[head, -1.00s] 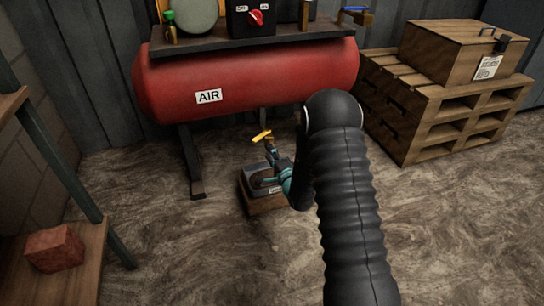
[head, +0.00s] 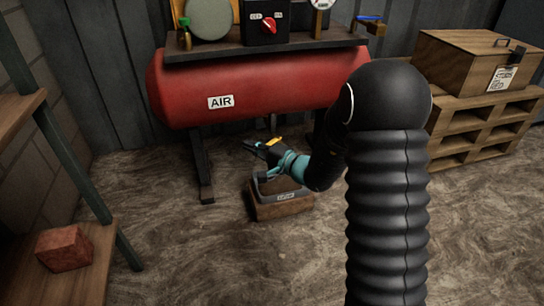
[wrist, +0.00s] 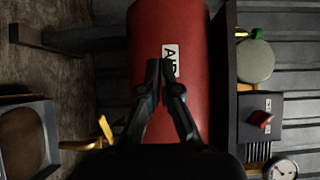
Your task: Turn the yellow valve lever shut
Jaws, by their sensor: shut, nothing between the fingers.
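The yellow valve lever (head: 273,141) shows just above my gripper under the red air tank (head: 270,90). In the wrist view the lever (wrist: 105,130) stands to the left of my fingers, on a brass fitting (wrist: 74,146). My gripper (head: 249,146) is shut and empty, its fingers pointing left in the head view, close to the lever. In the wrist view my gripper (wrist: 160,70) has its tips together in front of the tank. The valve body is hidden behind my gripper in the head view.
A grey pan (head: 268,184) on a wooden block (head: 283,207) stands below my gripper. Tank legs (head: 203,170) rise to the left. A wooden shelf (head: 85,262) with a red brick stands left. A pallet stack (head: 480,125) stands right. The front floor is clear.

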